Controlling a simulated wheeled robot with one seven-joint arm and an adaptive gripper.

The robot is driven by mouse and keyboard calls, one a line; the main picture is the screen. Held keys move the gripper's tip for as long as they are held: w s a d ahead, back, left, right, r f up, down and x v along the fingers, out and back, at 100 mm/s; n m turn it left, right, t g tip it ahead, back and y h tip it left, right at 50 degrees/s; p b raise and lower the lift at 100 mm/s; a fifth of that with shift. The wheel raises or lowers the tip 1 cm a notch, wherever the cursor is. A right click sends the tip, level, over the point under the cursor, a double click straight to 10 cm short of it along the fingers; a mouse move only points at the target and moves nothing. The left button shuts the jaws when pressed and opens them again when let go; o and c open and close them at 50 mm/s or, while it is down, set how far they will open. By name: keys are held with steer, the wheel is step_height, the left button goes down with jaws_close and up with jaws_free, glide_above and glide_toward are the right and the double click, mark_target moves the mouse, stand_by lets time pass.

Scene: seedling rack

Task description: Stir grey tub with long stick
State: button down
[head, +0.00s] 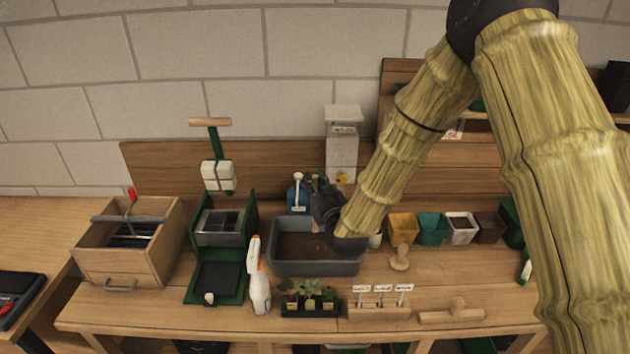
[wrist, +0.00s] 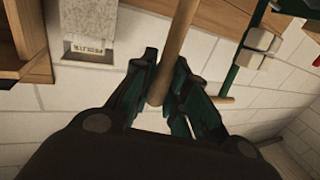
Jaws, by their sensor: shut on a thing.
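The grey tub (head: 316,268) stands on the bench near the middle of the head view, with brown soil-like material inside. My gripper (head: 324,198) is over the tub's right back part, seen partly behind my arm. In the wrist view my gripper (wrist: 165,92) is shut on the long stick (wrist: 176,45), a plain round wooden rod that passes between the fingers.
A white spray bottle (head: 259,284) stands left of the tub and a seedling tray (head: 309,309) in front. A green press (head: 217,250) and a wooden box (head: 128,245) are further left. Small pots (head: 432,229) stand to the right. A blue container (head: 298,197) is behind.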

mark_target(315, 227)
steer(key=shift+f+b, duration=4.3)
steer(key=shift+f, duration=2.05)
